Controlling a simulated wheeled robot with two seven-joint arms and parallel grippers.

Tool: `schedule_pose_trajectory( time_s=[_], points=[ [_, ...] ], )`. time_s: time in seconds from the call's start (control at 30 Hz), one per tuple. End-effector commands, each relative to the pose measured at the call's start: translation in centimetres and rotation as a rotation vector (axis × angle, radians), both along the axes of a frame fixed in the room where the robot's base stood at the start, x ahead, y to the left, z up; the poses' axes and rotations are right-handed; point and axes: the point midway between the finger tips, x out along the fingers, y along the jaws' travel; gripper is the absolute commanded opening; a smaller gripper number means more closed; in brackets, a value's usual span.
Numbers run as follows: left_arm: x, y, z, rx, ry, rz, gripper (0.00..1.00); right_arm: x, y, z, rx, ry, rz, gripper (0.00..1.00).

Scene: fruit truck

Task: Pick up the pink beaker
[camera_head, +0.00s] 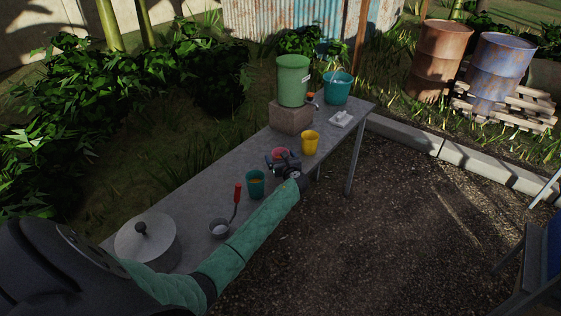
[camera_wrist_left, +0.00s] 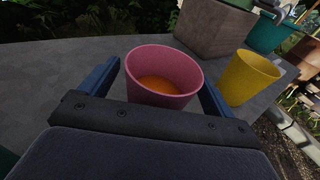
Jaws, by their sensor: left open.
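The pink beaker (camera_wrist_left: 163,78) stands on the grey table in the left wrist view, with orange contents inside. In the head view the pink beaker (camera_head: 280,153) is partly hidden behind my left gripper (camera_head: 283,161). In the left wrist view my left gripper (camera_wrist_left: 163,88) is open, with one finger on each side of the beaker. I cannot tell whether the fingers touch it. My right gripper is in neither view.
A yellow beaker (camera_head: 310,142) stands to the right of the pink one, a teal beaker (camera_head: 255,184) to the left. A ladle (camera_head: 219,228) and lidded pot (camera_head: 147,244) are nearer. A green dispenser (camera_head: 293,80) on a block (camera_head: 291,117) and a teal bucket (camera_head: 338,88) stand farther back.

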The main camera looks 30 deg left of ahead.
Motion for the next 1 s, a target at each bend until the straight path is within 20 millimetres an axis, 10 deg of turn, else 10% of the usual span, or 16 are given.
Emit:
schedule_pose_trajectory(
  time_s=[0.2,0.5,1.0],
  points=[
    [0.02,0.03,-0.07,0.000,0.000,0.000,0.89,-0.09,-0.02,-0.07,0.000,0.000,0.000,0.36],
    [0.03,0.02,-0.03,-0.001,-0.001,-0.001,0.36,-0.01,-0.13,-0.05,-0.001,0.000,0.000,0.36],
    [0.04,0.02,0.48,-0.001,-0.002,-0.001,0.36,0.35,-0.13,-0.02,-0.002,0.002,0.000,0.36]
  ],
)
